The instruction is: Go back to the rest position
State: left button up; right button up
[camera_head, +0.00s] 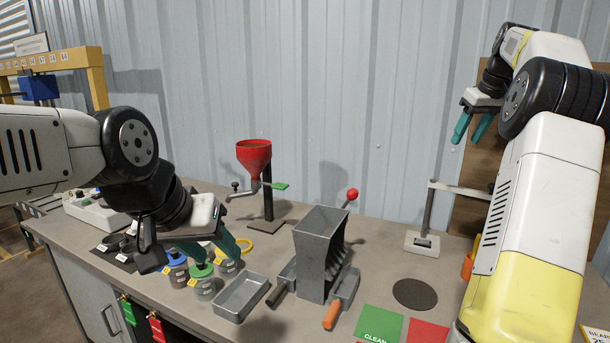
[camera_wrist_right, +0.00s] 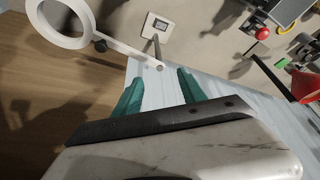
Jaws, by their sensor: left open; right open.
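My left gripper (camera_head: 236,250) hangs low over the left part of the bench, its teal fingers apart beside the small grey pots. A pot with a green lid (camera_head: 201,271) stands just under and left of its fingers. Whether the fingers touch a pot cannot be told. My right gripper (camera_head: 470,128) is raised high at the right, in front of the wall. In the right wrist view its teal fingers (camera_wrist_right: 158,92) are spread with nothing between them.
The workbench (camera_head: 270,325) holds a metal tray (camera_head: 241,297), a grey slotted divider (camera_head: 318,250) with a red-knobbed lever, and a red funnel (camera_head: 254,156) on a stand. Green (camera_head: 379,323) and red mats lie at the front. A grey post stand (camera_head: 423,243) is near my right arm.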

jog(key=s+a+r, duration=0.1)
jog(key=s+a, duration=0.6)
jog(key=a, duration=0.3)
jog(key=s+a, duration=0.7)
jog(key=a, duration=0.4)
jog(key=s+a+f, duration=0.3)
jog(key=s+f, duration=0.1)
jog(key=s, duration=0.2)
jog(key=s+a+f+m+t+y, duration=0.1)
jog(key=s+a+f, duration=0.2)
jog(key=s, duration=0.3)
jog(key=s+a+f, duration=0.3)
jog(key=s+f, duration=0.3)
jog(key=shift+s+a+y, duration=0.2)
jog(key=shift+s+y, duration=0.1)
jog(key=shift+s, duration=0.05)
jog(key=shift+d, duration=0.15)
